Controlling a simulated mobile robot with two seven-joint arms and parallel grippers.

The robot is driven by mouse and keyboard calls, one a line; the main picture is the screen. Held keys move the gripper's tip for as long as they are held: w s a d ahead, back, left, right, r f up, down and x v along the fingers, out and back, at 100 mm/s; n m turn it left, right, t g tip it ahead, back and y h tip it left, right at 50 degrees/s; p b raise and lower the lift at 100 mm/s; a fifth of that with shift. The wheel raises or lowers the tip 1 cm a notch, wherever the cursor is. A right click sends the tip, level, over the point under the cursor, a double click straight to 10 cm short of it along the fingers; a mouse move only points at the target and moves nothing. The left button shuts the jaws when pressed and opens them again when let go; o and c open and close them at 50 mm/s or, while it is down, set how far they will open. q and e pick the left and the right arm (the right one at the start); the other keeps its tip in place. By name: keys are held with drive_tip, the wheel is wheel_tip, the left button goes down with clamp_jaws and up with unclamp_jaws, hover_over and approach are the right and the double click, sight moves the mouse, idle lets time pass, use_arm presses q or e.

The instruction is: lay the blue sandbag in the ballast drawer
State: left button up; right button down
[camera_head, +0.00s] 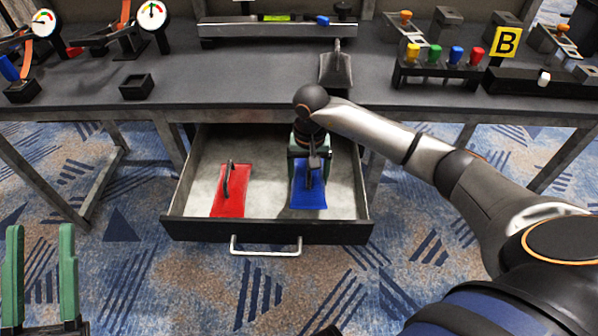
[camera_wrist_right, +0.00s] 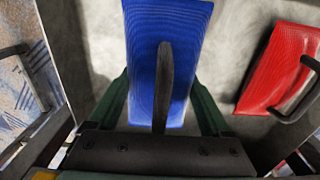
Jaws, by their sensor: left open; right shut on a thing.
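The blue sandbag (camera_head: 309,196) is inside the open ballast drawer (camera_head: 268,231), in its right half. It is a flat bag with a dark handle. My right gripper (camera_head: 311,158) reaches down over it from the back and is shut on it. In the right wrist view the blue sandbag (camera_wrist_right: 163,30) lies between the green fingers of the gripper (camera_wrist_right: 160,80). I cannot tell whether the bag rests fully on the drawer floor. My left gripper (camera_head: 40,230) is open and empty at the lower left, apart from the drawer.
A red sandbag (camera_head: 230,192) with a dark handle lies in the drawer's left half; it also shows in the right wrist view (camera_wrist_right: 277,70). Pale drawer floor shows between the bags. The grey bench (camera_head: 240,82) above carries gauges, coloured knobs and a small black tray (camera_head: 136,87).

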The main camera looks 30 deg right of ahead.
drive_tip(key=shift+d+f+b, duration=0.25)
drive_tip(key=shift+f+b, duration=0.05)
drive_tip(key=shift+f, duration=0.65)
drive_tip(key=shift+d+f+b, duration=0.2)
drive_tip(key=shift+f+b, duration=0.1)
drive_tip(key=shift+f, duration=0.65)
use_arm(q)
drive_tip(key=s+r+m+h, duration=0.2)
drive_tip(key=h, duration=0.1)
drive_tip(key=s+r+m+h, duration=0.1)
drive_tip(key=r, duration=0.1)
drive_tip(key=shift+s+d+h, duration=0.25)
drive_tip(key=shift+h, duration=0.05)
drive_tip(key=shift+f, duration=0.1)
use_arm(e)
drive_tip(key=shift+f, duration=0.15)
unclamp_jaws()
drive_tip(key=shift+s+f, duration=0.1)
use_arm(q)
drive_tip(key=shift+f, duration=0.1)
